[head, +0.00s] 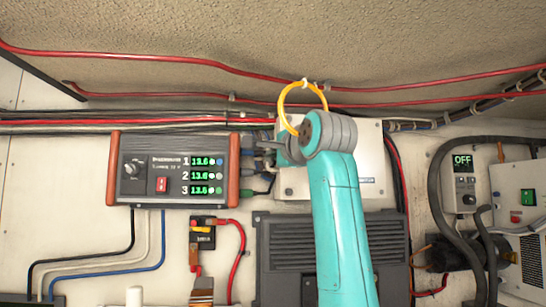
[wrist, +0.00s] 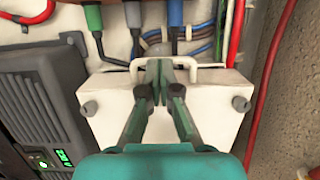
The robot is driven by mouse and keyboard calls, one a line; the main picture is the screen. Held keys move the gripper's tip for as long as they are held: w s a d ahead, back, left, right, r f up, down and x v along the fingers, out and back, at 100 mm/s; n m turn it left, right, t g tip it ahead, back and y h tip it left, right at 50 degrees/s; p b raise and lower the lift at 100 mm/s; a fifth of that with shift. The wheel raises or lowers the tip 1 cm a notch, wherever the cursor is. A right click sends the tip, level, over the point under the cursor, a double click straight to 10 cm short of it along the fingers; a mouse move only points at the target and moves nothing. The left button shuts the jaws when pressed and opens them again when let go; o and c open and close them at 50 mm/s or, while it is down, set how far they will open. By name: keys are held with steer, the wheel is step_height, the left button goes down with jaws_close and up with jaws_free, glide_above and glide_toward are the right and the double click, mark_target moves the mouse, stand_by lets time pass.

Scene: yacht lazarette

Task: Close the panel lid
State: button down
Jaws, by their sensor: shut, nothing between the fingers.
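The panel is a white box (head: 371,160) on the wall in the middle of the head view, largely covered by my arm. In the wrist view the white lid or box face (wrist: 205,99) lies right under my gripper, with a grey knob at each end. A pale handle (wrist: 210,74) runs along its far edge. My gripper (wrist: 158,66) is shut and empty, its fingertips together beside or over the handle; I cannot tell whether they touch it. How far the lid stands open is unclear.
A three-channel display unit (head: 172,168) with plugged cables stands left of the panel. A dark vented unit (head: 280,240) is below it, also at left in the wrist view (wrist: 38,105). Red cables (head: 200,66) run above. A switch box reading OFF (head: 464,187) is at right.

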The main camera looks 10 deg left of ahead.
mark_target(269, 167)
steer(key=shift+w+a, duration=0.15)
steer(key=shift+w, duration=0.1)
steer(key=shift+w+a+r+m+t+h, duration=0.1)
steer(key=shift+w+a+m+t+h, duration=0.25)
steer(key=shift+w, duration=0.25)
steer(key=shift+w+a+m+t+h, duration=0.15)
steer(key=shift+w+a+m+h, duration=0.15)
steer(key=shift+w+h, duration=0.25)
